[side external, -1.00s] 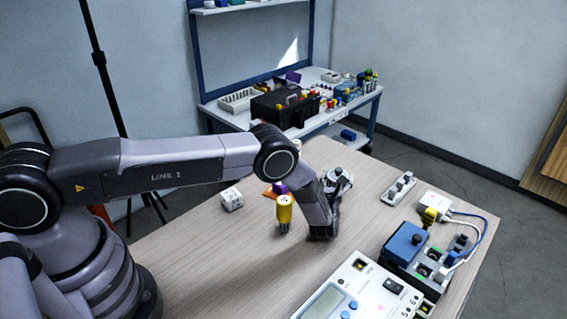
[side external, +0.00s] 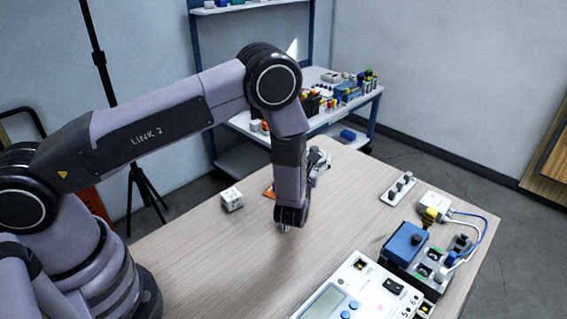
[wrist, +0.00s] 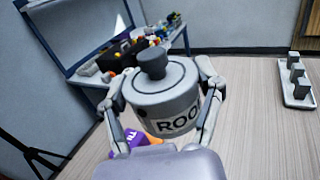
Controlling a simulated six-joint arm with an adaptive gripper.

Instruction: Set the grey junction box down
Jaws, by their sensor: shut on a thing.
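The grey junction box (wrist: 163,100) is a round grey can with a dark knob on top and lettering starting "ROO" on its side. My gripper (wrist: 165,92) is shut on it, one finger on each side, in the wrist view. The box looks upright or slightly tilted. In the side external view my gripper (side external: 319,168) is partly behind my wrist, over the far part of the wooden table (side external: 235,255). How far the box is above the table I cannot tell.
A purple block (wrist: 127,142) and an orange piece (wrist: 153,139) lie below the box. A white cube (side external: 231,199) stands left. A knobbed strip (side external: 398,189), a blue box (side external: 406,242) and a white meter panel (side external: 345,290) occupy the right. The table's middle front is bare.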

